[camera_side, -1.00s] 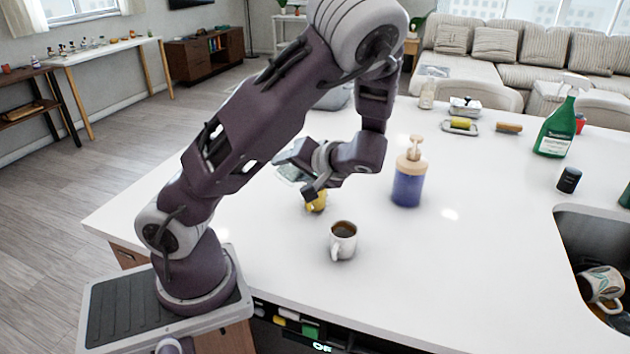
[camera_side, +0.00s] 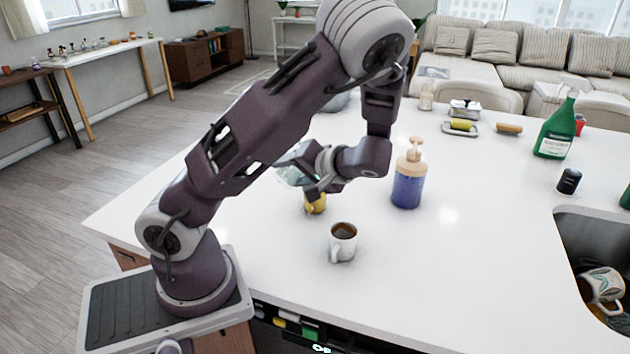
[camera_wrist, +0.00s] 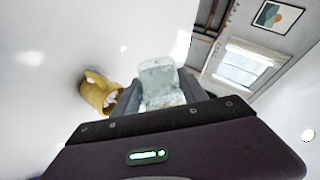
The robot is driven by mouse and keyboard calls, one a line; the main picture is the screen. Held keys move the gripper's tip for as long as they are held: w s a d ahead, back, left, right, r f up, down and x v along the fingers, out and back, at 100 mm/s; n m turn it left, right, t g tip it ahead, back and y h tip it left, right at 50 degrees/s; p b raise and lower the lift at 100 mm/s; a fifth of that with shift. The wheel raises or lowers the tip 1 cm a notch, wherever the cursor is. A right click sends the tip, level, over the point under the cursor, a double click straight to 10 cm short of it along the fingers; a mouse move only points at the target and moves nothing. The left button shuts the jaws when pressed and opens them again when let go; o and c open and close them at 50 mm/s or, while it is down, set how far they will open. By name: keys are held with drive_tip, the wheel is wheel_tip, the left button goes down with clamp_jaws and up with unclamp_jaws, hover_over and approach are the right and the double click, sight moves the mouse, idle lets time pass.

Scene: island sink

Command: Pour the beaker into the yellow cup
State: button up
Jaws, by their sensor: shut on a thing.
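My gripper (camera_wrist: 160,98) is shut on the clear glass beaker (camera_wrist: 157,75), which shows between its two fingers in the wrist view. In the side view the beaker (camera_side: 290,176) is partly hidden behind my gripper (camera_side: 312,180) and looks tilted, held above the counter. The yellow cup (camera_side: 315,204) stands on the counter just below my gripper, its upper part partly covered by it. In the wrist view the yellow cup (camera_wrist: 97,96) lies to the left of the beaker, with whitish content showing inside. I cannot tell whether anything leaves the beaker.
A white mug with dark liquid (camera_side: 343,240) stands in front of the yellow cup. A blue pump bottle (camera_side: 408,180) stands to the right. A green bottle (camera_side: 556,128), a black jar (camera_side: 569,181) and a sink (camera_side: 590,235) are farther right.

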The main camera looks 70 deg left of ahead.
drive_tip(key=shift+f+m+g, duration=0.2)
drive_tip(key=shift+m+g, duration=0.2)
idle(0.5)
drive_tip(key=shift+d+r+n+t, duration=0.1)
drive_tip(key=shift+r+n+t, duration=0.25)
drive_tip(key=shift+n+t, duration=0.2)
drive_tip(key=shift+f+n+t, duration=0.1)
drive_tip(key=shift+n+t, duration=0.35)
drive_tip(key=shift+t, duration=0.2)
drive_tip(key=shift+w+f, duration=0.15)
drive_tip(key=shift+w+n+t+p, duration=0.1)
drive_tip(key=shift+n+t+p, duration=0.2)
drive_tip(key=shift+n+t, duration=0.7)
drive_tip(key=shift+w+a+f+n+t+y, duration=0.15)
drive_tip(key=shift+a+f+n+t+y, duration=0.05)
drive_tip(key=shift+f+n+t+y, duration=0.15)
drive_tip(key=shift+w+n+t+p, duration=0.1)
drive_tip(key=shift+n+t+p, duration=0.25)
drive_tip(key=shift+p, duration=0.1)
drive_tip(key=shift+w+r+n+t+y+p, duration=0.3)
drive_tip(key=shift+r+n+t+p, duration=0.2)
drive_tip(key=shift+n+t, duration=0.2)
